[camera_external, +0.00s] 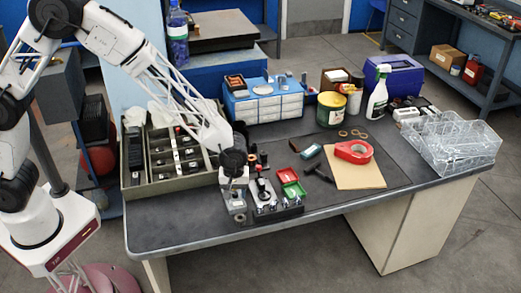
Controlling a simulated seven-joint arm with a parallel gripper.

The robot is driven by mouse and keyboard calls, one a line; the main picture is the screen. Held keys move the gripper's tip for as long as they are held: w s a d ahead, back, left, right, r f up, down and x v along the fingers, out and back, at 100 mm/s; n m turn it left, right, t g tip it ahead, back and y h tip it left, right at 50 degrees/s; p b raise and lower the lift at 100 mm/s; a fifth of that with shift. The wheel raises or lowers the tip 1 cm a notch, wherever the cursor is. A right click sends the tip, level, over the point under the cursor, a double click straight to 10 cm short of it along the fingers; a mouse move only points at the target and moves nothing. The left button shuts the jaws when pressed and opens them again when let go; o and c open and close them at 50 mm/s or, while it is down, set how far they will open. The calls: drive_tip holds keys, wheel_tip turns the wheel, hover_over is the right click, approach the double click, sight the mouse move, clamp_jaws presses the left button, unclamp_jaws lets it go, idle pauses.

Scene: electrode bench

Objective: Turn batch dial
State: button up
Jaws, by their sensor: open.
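My gripper (235,188) points down at the front edge of the bench, just left of a dark fixture (287,212). Its fingers are small in this view, and it appears open with nothing clearly held. The fixture carries small upright knob-like parts (262,187), a red tray (287,175) and a green tray (294,190). I cannot tell which part is the batch dial; it may be among these small parts or hidden by my gripper. A small grey block (236,203) shows under or beside the gripper, and I cannot tell whether they touch.
A divided parts tray (130,190) stands left of my gripper. A blue drawer unit (265,105) stands behind. A red tape roll (353,152) lies on a tan sheet (360,177) to the right, with a clear box (453,143) at the far right. Dark mat right of the sheet is bare.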

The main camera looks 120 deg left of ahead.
clamp_jaws()
drive_tip(key=shift+m, duration=2.2)
unclamp_jaws()
drive_tip(key=shift+n, duration=0.5)
